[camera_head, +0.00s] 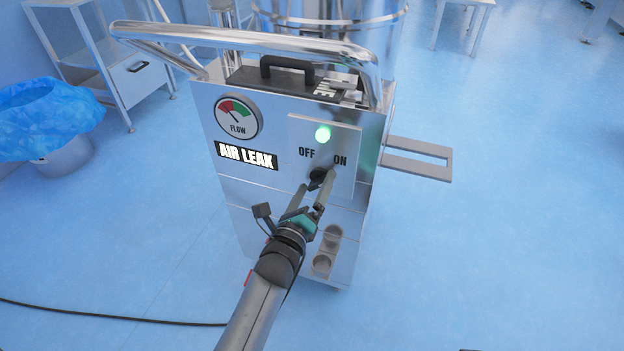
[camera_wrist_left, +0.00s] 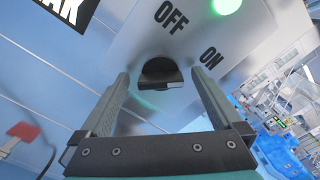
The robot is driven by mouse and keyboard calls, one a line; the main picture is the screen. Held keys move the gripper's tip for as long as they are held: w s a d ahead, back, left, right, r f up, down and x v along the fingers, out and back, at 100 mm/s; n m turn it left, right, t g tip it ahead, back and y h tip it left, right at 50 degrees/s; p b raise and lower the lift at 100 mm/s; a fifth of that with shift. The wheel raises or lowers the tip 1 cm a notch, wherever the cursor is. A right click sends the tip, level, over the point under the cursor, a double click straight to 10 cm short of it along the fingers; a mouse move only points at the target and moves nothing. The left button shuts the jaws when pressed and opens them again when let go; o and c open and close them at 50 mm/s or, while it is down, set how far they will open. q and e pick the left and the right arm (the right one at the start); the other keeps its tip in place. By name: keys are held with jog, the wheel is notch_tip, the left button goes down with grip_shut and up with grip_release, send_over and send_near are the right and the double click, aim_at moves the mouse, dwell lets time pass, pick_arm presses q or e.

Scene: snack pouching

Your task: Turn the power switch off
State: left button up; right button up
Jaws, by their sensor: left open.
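The power switch (camera_head: 318,176) is a black rotary knob on the front panel of a metal cabinet, below the OFF and ON labels. A green lamp (camera_head: 323,134) above it is lit. My left gripper (camera_head: 314,189) is open, with its fingertips close to the knob. In the left wrist view the knob (camera_wrist_left: 161,73) sits between the two open fingers (camera_wrist_left: 160,82), just beyond their tips. I cannot tell whether the fingers touch it. The knob's pointer direction is hard to make out. My right gripper is not in view.
The cabinet (camera_head: 240,200) has a FLOW gauge (camera_head: 238,117), an AIR LEAK sign (camera_head: 246,155) and a chrome rail (camera_head: 215,36) on top. A flat metal bracket (camera_head: 418,158) sticks out right. A bin with a blue liner (camera_head: 45,115) stands left. A black cable (camera_head: 110,316) crosses the floor.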

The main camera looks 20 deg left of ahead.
pick_arm(q)
jog(key=c, duration=1.4)
